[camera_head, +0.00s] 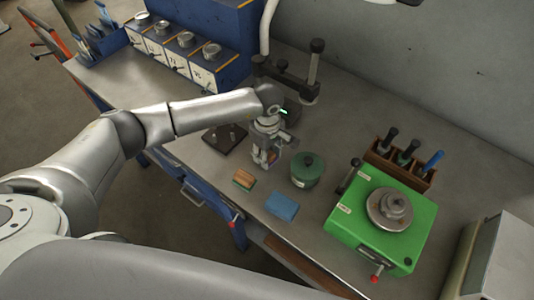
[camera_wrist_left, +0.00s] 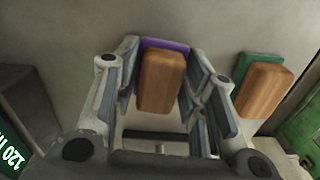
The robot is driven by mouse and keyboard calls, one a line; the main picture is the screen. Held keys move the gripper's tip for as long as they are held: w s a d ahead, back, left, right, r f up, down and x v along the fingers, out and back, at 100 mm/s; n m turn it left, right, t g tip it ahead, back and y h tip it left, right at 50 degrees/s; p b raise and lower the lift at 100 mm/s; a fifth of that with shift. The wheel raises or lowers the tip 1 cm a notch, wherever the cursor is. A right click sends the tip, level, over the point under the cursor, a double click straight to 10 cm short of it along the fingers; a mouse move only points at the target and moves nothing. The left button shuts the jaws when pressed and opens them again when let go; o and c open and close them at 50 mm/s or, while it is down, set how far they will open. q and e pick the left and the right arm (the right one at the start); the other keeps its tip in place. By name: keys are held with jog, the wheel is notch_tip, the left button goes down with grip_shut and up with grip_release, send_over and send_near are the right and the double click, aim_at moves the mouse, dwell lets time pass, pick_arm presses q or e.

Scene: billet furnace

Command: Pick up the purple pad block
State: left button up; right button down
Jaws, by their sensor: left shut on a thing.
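The purple pad block (camera_wrist_left: 163,80) has a wooden body and a purple pad, and sits between the fingers of my left gripper in the left wrist view. My left gripper (camera_head: 265,162) reaches down over the workbench in the head view and is shut on the block. In the head view the fingers mostly hide the block. I cannot tell whether it touches the bench. My right gripper is in neither view.
A wood and green block (camera_head: 244,180) lies close by, also showing in the left wrist view (camera_wrist_left: 264,88). A dark post stand (camera_head: 310,75) rises behind.

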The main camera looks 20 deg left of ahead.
pick_arm(q)
jog(key=shift+r+b, duration=0.45)
notch_tip(320, 180, up, 2)
jog(key=shift+s+r+b, duration=0.15)
jog(key=shift+r+b, duration=0.05)
jog(key=shift+b, duration=0.55)
jog(key=s+r+b, duration=0.5)
jog(key=s+r, duration=0.4)
jog(key=s, duration=0.4)
jog(key=shift+s+r, duration=0.3)
jog(key=shift+s, duration=0.05)
jog(key=shift+d, duration=0.1)
